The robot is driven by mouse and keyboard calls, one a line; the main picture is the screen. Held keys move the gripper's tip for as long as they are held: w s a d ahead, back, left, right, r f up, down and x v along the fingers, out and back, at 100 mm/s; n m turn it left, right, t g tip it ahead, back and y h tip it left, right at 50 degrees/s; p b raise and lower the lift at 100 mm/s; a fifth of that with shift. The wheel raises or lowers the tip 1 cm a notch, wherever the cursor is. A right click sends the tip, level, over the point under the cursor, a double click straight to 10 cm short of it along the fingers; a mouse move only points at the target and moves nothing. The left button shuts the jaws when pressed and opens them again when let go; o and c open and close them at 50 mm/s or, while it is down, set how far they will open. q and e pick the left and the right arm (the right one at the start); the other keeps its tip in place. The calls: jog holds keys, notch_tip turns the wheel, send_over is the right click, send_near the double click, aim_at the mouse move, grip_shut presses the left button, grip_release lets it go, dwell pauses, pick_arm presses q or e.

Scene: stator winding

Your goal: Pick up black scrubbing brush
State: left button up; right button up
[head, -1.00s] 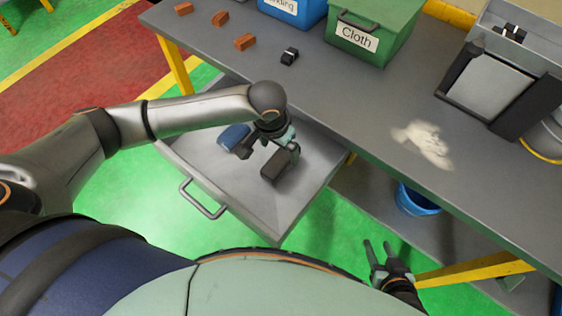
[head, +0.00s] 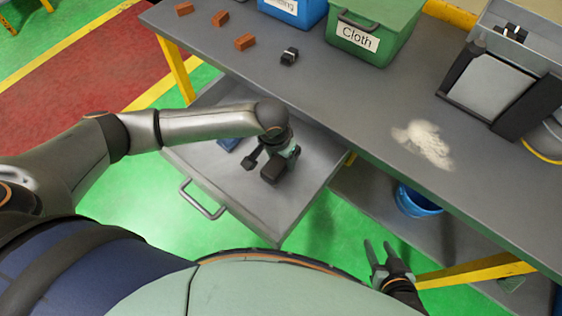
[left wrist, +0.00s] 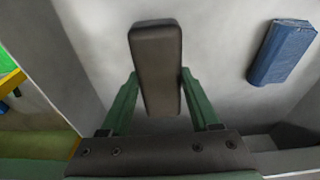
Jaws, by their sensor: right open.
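The black scrubbing brush (head: 272,170) is a dark, long block lying in the open grey drawer (head: 310,190). In the left wrist view the brush (left wrist: 157,70) is upright in the picture, between the two green fingers. My left gripper (head: 263,160) is low in the drawer, over the brush. Its fingers (left wrist: 158,85) stand on either side of the brush; in the head view one finger stands a little apart from it. The contact at the fingertips is not clear. My right gripper (head: 381,253) is open and empty at the lower right, away from the drawer.
A blue block (left wrist: 282,50) lies in the drawer beside the brush, partly hidden by my arm in the head view (head: 229,143). The grey table (head: 350,105) above holds a green Cloth box (head: 378,30), a blue box (head: 292,10) and orange blocks (head: 245,42). A blue bucket (head: 415,203) stands below.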

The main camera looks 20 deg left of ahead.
pick_arm(q)
grip_shut()
jog(key=shift+r, duration=0.15)
jog(key=shift+r, duration=0.25)
notch_tip(320, 180, up, 2)
jog(key=shift+w+r, duration=0.1)
jog(key=s+r, duration=0.1)
jog(key=r, duration=0.1)
jog(key=s+r+p, duration=0.1)
jog(key=s+r, duration=0.3)
jog(key=shift+s+d+r, duration=0.1)
jog(key=shift+d+r, duration=0.05)
jog(key=shift+r, duration=0.1)
jog(key=s+r, duration=0.3)
jog(key=s, duration=0.6)
jog(key=shift+d+r+p, duration=0.2)
jog(key=shift+r+p, duration=0.1)
jog(key=shift+p, duration=0.1)
